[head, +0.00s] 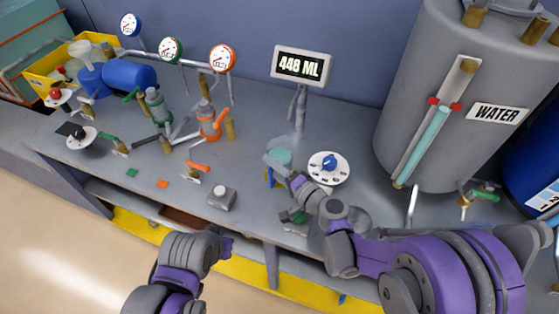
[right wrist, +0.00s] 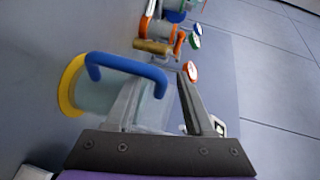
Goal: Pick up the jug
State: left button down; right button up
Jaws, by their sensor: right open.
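The jug (right wrist: 95,98) is translucent, with a blue handle (right wrist: 125,68) and a yellow rim or base. It shows at the left of the right wrist view. In the head view the jug (head: 281,157) is a pale teal patch on the bench, mostly hidden by my right gripper (head: 273,163). My right gripper (right wrist: 165,85) is open, with its fingers at the jug's handle side. One end of the handle appears between them; I cannot tell whether they touch it. My left arm's dark end (head: 226,243) is low at the bench's front, its jaws unclear.
A white dial with a blue knob (head: 329,163) lies just right of the jug, and a 448 ML display (head: 301,65) stands behind. The grey WATER tank (head: 440,150) is at right. Valves, gauges and a blue cylinder (head: 130,75) fill the left. A small grey box (head: 222,197) sits near the front edge.

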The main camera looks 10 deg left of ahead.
grip_shut()
dwell(1.4)
